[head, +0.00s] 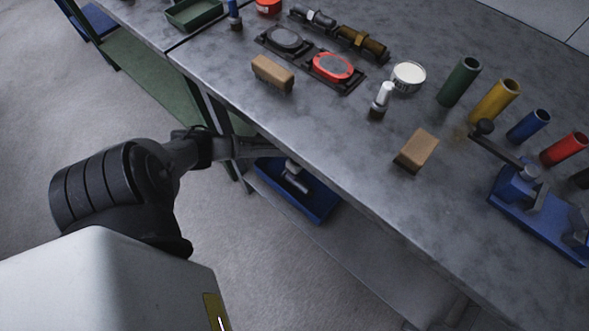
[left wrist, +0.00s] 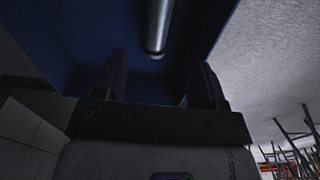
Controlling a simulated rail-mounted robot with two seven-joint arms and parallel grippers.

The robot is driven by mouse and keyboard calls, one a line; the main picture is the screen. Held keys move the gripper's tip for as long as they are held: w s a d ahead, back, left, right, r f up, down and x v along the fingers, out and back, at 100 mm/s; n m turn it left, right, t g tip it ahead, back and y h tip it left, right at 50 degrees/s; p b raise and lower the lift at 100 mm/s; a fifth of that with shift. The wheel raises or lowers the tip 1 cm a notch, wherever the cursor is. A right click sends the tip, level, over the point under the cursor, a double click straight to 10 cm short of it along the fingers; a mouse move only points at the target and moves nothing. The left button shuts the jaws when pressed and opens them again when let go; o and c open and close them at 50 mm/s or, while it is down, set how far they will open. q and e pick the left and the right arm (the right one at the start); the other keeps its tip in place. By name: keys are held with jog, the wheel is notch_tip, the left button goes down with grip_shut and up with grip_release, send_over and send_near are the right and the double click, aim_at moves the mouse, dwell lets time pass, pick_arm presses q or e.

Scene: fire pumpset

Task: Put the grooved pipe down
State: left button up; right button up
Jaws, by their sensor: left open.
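A grey metal pipe piece (head: 295,182), which looks like the grooved pipe, lies in a blue tray (head: 322,213) low beneath the bench edge. In the left wrist view the pipe (left wrist: 157,25) shows as a grey cylinder against the dark blue tray (left wrist: 60,35). My left gripper (head: 268,150) reaches in from the left, partly hidden at the bench edge. In the left wrist view its two fingers (left wrist: 158,75) are spread apart, with the pipe's near end beyond the gap and nothing gripped. Any groove on the pipe is too small to tell. My right gripper is not in view.
The grey bench top (head: 330,135) overhangs the tray. On it stand tan blocks (head: 417,150), a white-lidded tin (head: 408,77), several coloured tubes (head: 494,101) and a blue vise (head: 540,215). The floor (head: 120,110) at left is clear.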

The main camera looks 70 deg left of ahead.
pick_arm(q)
jog(key=s+d+m, duration=0.1)
jog(key=d+m, duration=0.1)
jog(key=d, duration=0.1)
jog(key=s+d+m, duration=0.1)
jog(key=d+m, duration=0.1)
jog(key=d, duration=0.2)
jog(key=s+d+m, duration=0.1)
jog(key=d+m, duration=0.2)
jog(key=shift+s+d+r+h, duration=0.15)
jog(key=shift+d+r+h, duration=0.15)
jog(key=shift+r+h, duration=0.1)
jog(key=s+d+r+m+t, duration=0.1)
jog(key=s+d+r+m, duration=0.25)
jog(key=d+m, duration=0.2)
jog(key=s+d+r+m+t, duration=0.1)
jog(key=s+d+r+m, duration=0.25)
jog(key=d+m, duration=0.2)
jog(key=s+r+m, duration=0.2)
jog(key=r+m, duration=0.1)
jog(key=r, duration=0.2)
jog(key=s+d+r+m+t, duration=0.1)
jog(key=s+r+m, duration=0.2)
jog(key=r, duration=0.2)
jog(key=shift+m+t, duration=0.3)
jog(key=shift+r, duration=0.1)
jog(key=shift+d, duration=0.1)
notch_tip(320, 180, up, 60)
jog(key=p, duration=6)
